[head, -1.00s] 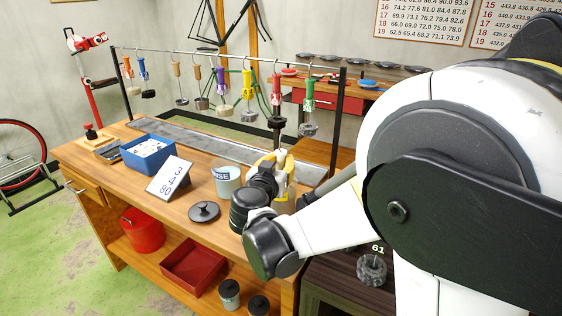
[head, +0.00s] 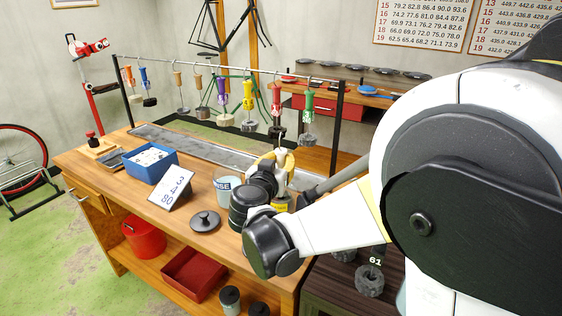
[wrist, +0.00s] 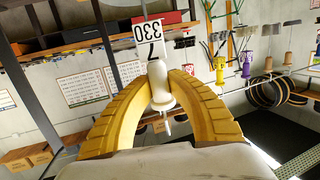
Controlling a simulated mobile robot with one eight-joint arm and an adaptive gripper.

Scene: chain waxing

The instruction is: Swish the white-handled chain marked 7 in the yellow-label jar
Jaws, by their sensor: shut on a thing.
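In the wrist view, my gripper (wrist: 157,90) has its yellow fingers closed on the white handle (wrist: 157,82). A tag (wrist: 150,42) on the handle reads 7 and 330. A thin metal rod shows below the handle; the chain itself is out of sight. In the head view, my gripper (head: 284,162) is above the yellow-label jar (head: 281,206) at the bench's right end. My wrist hides much of this jar. I cannot tell whether the chain is inside it.
A RINSE jar (head: 227,183) stands just left of my wrist. A black lid (head: 205,221), a number card (head: 172,188) and a blue bin (head: 151,163) are farther left. Several coloured-handled chains hang from the rail (head: 205,66) behind. Chain 61 (head: 370,281) is on the dark surface at right.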

